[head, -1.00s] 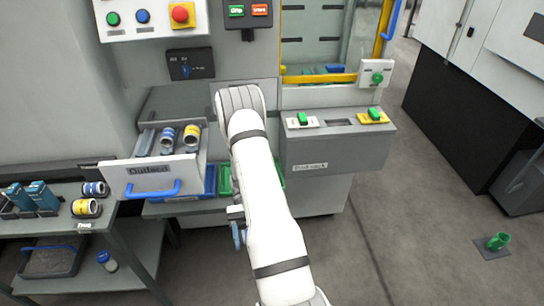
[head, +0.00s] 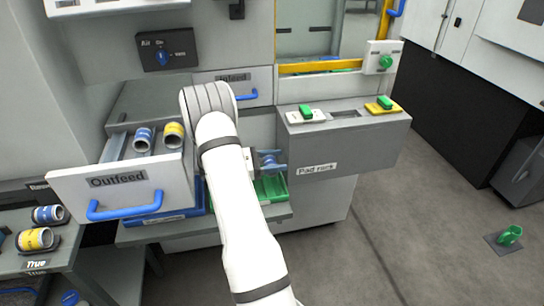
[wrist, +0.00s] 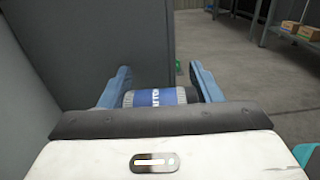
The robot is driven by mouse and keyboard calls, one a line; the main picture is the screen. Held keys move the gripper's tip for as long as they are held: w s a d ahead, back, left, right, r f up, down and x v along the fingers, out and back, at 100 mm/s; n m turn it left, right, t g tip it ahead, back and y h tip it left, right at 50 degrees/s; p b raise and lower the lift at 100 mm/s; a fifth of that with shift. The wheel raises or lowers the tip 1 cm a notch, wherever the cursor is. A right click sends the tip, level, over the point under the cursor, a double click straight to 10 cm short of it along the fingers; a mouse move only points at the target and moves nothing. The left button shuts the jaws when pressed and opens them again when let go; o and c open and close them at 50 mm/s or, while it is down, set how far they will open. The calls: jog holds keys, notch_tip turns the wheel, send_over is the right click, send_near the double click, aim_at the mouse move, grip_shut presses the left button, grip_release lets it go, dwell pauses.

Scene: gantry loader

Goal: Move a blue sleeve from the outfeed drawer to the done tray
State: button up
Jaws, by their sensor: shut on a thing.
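My gripper (head: 269,160) is shut on a blue sleeve (wrist: 155,97) with pale ribbed ends, which lies crosswise between the blue fingers in the wrist view. In the head view my gripper is right of my forearm, below the control ledge. The outfeed drawer (head: 122,196) is pulled open at left. It holds another blue sleeve (head: 143,139) and a yellow sleeve (head: 173,135). A green tray (head: 272,189) and a blue tray (head: 185,213) sit on a low shelf, partly behind my arm. I cannot read which tray is the done tray.
A side table at left carries a blue (head: 48,214) and a yellow sleeve (head: 35,239). A grey ledge (head: 345,140) with green buttons juts out at right. A closed drawer with a blue handle (head: 246,97) is behind my arm. Open floor lies right.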

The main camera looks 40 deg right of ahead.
aim_at(286, 148)
jog(key=shift+w+d+r+t, duration=0.4)
jog(key=shift+w+d+r, duration=0.15)
jog(key=shift+w, duration=0.25)
jog(key=shift+s+d+f+b, duration=0.1)
jog(key=shift+f+b, duration=0.25)
jog(key=shift+s+f+b, duration=0.1)
jog(key=shift+f+b, duration=2.3)
jog(key=shift+f, duration=1.35)
jog(key=shift+s+f, duration=0.15)
jog(key=shift+f, duration=0.15)
jog(key=shift+f+n, duration=0.1)
jog(key=shift+n, duration=0.2)
jog(key=o, duration=1.2)
jog(key=shift+s+f, duration=0.1)
jog(key=r+p, duration=0.2)
jog(key=r, duration=0.9)
jog(key=shift+w+r, duration=0.1)
jog(key=shift+w, duration=0.1)
